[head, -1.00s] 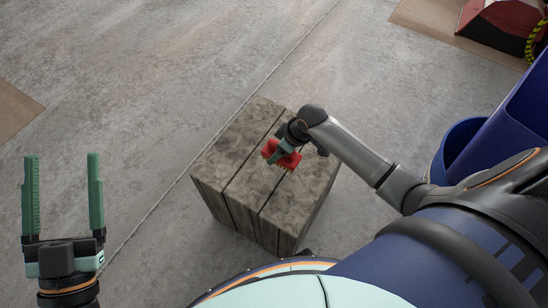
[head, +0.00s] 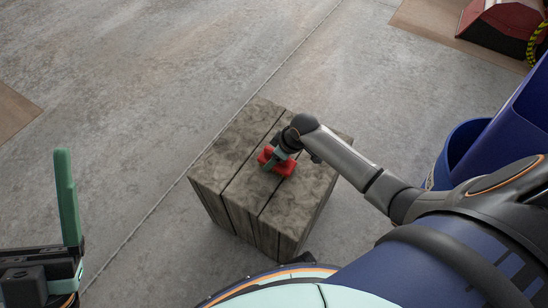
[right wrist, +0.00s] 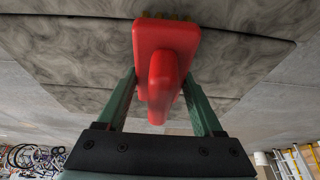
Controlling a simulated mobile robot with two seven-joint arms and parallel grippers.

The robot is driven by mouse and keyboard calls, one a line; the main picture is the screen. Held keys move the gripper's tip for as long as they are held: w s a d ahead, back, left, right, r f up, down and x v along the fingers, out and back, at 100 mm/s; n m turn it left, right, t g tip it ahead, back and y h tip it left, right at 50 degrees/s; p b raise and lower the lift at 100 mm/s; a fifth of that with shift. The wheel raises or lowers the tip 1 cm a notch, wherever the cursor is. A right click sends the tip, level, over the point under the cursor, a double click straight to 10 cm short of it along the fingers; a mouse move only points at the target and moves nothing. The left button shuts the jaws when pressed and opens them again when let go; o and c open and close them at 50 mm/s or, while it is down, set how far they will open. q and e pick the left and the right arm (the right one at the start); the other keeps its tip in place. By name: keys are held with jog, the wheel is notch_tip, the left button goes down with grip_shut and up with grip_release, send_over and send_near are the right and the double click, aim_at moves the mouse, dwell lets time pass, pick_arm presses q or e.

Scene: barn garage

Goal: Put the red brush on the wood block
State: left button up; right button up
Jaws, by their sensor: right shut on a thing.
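The red brush (head: 268,155) is at the top of the wood block (head: 243,147), over its middle. In the right wrist view the brush (right wrist: 166,42) has a red body and handle, with yellowish bristles facing the block. My right gripper (head: 281,160) is shut on the brush, with its green fingers on either side of the handle. I cannot tell whether the bristles touch the block's top. My left gripper (head: 36,170) is at the left edge, away from the block. One green finger stands upright; the other is out of the frame.
A blue bin (head: 462,140) stands right of the block, near my right arm. A red and black object (head: 500,28) with a yellow-black cord lies at the top right. The concrete floor (head: 170,90) left of and behind the block is clear.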

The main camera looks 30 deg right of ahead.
jog(key=shift+f, duration=0.1)
jog(key=o, duration=1.5)
